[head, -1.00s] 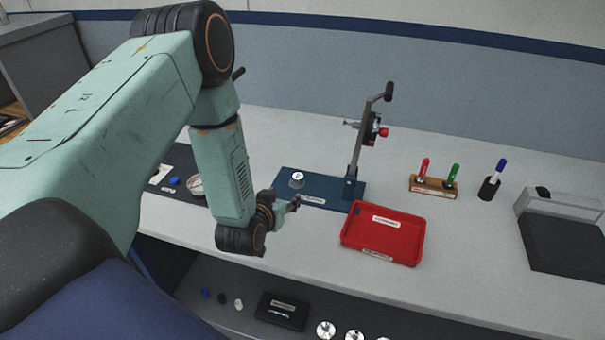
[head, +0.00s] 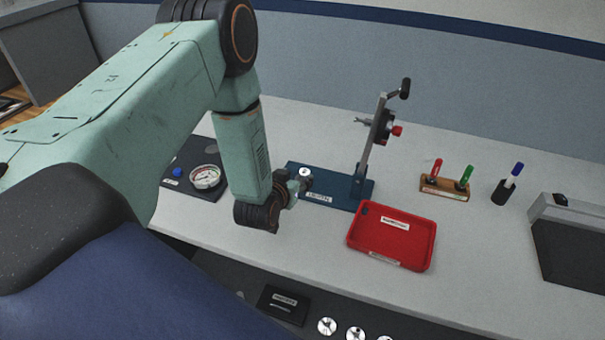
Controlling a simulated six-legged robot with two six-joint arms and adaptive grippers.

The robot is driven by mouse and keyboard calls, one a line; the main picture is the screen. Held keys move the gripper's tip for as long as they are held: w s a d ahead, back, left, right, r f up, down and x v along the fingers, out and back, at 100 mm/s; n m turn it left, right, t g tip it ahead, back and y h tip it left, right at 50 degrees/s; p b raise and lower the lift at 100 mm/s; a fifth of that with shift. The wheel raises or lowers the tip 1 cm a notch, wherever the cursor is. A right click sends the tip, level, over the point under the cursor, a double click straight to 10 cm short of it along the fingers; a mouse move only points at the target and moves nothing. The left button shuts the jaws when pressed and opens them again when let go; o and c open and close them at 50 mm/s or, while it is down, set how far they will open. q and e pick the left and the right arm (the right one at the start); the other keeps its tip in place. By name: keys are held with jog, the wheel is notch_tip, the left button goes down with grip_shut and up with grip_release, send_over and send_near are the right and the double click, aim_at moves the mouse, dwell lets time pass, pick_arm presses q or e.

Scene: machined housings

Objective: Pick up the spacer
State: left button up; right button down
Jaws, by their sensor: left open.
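A small silver round part (head: 304,172), which looks like the spacer, stands at the left end of the blue base plate (head: 332,197) of the fixture. My left gripper (head: 301,184) is open, small in the head view, and right at the near side of this part. Its fingers overlap the part's lower edge in the picture, so I cannot tell whether they touch it or are around it. My right gripper is not in view.
A red tray (head: 410,257) lies right of the plate. The fixture's upright lever post (head: 370,145) rises behind it. A dial gauge (head: 205,177) lies on a dark mat at left. Marker holders stand at right. Several silver discs (head: 327,326) sit on the lower shelf.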

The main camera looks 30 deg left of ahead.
aim_at(305, 173)
pick_arm(q)
jog(key=x, duration=0.2)
jog(key=d+x, duration=0.1)
jog(key=x, duration=0.2)
jog(key=shift+w, duration=0.15)
jog(key=shift+s+a+r, duration=0.2)
jog(key=shift+s+a, duration=0.1)
jog(key=shift+s, duration=0.15)
jog(key=shift+w+d+f, duration=0.15)
jog(key=shift+w+f, duration=0.15)
jog(key=shift+w, duration=0.25)
jog(key=c, duration=0.5)
jog(key=shift+s+r, duration=0.25)
jog(key=shift+s, duration=0.2)
jog(key=c, duration=0.5)
grip_shut()
jog(key=shift+w+f, duration=0.15)
jog(key=shift+w, duration=0.25)
jog(key=shift+s+r, duration=0.1)
jog(key=shift+r, duration=0.4)
notch_tip(305, 173, up, 8)
jog(key=shift+f+p, duration=0.1)
jog(key=shift+p, duration=0.25)
jog(key=shift+s+r, duration=0.2)
jog(key=shift+r, duration=0.5)
